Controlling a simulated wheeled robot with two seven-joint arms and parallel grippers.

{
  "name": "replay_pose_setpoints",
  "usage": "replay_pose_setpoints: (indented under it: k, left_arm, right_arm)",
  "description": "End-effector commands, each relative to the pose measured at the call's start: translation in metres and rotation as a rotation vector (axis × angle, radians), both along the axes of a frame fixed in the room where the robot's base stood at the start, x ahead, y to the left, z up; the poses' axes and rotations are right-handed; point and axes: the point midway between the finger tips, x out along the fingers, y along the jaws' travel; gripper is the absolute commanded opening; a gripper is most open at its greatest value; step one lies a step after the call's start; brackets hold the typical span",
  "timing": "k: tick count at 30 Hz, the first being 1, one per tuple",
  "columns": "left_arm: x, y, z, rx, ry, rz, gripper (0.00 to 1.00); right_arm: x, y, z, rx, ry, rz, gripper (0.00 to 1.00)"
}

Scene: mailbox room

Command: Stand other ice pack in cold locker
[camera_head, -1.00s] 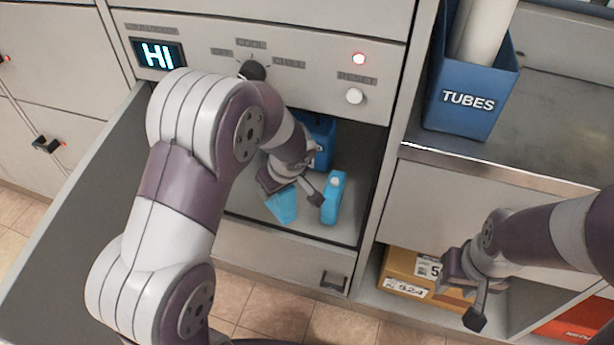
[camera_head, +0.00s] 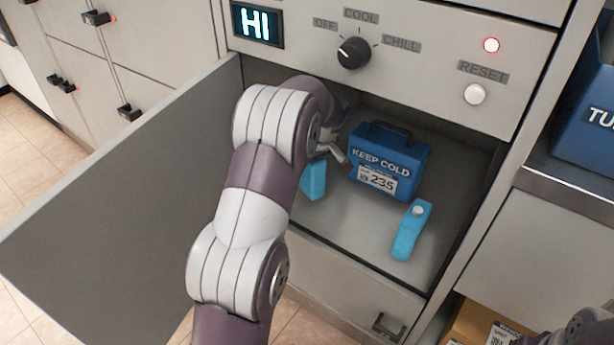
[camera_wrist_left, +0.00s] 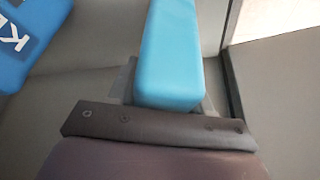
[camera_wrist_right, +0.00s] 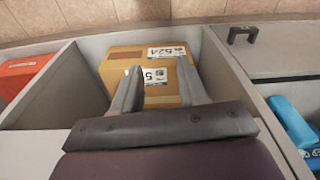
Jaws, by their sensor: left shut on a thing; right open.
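The open cold locker (camera_head: 460,160) holds a blue KEEP COLD box (camera_head: 385,175) with a dark handle and a 235 label. One light-blue ice pack (camera_head: 411,230) stands in front of the box, to its right. My left gripper (camera_head: 332,150) is inside the locker, left of the box, shut on the other ice pack (camera_head: 314,180). My right gripper (camera_wrist_right: 163,92) is open and empty, outside the locker.
The locker door (camera_head: 120,210) hangs open at the left. A cardboard box (camera_wrist_right: 150,80) lies in a cubby before my right gripper.

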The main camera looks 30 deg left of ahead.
Motion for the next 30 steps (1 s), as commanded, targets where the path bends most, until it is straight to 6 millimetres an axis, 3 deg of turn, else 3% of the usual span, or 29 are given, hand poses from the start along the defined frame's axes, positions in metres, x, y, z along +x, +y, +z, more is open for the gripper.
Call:
replay_pose_setpoints:
  k: [4, 9, 19, 20, 22, 30]
  left_arm:
    - [0.003, 0.006, -0.007, 0.0, -0.001, 0.0, 0.05]
    - [0.003, 0.006, -0.039, 0.001, -0.001, -0.001, 0.05]
    - [0.003, 0.006, -0.038, 0.0, -0.002, -0.001, 0.05]
    - [0.003, 0.006, -0.038, 0.0, -0.001, 0.0, 0.52]
    - [0.003, 0.006, -0.038, 0.0, -0.001, 0.0, 0.75]
    - [0.003, 0.006, -0.037, 0.0, -0.001, 0.0, 0.75]
  right_arm:
    - [0.0, 0.0, -0.009, 0.0, 0.0, 0.0, 0.43]
    - [0.0, 0.0, -0.035, 0.0, 0.0, 0.0, 0.43]
    - [0.0, 0.0, -0.032, 0.0, 0.0, 0.0, 0.43]
    - [0.0, 0.0, -0.032, 0.0, 0.0, 0.0, 0.43]
    - [0.0, 0.0, -0.031, 0.0, 0.0, 0.0, 0.43]
    - [0.0, 0.0, -0.031, 0.0, 0.0, 0.0, 0.43]
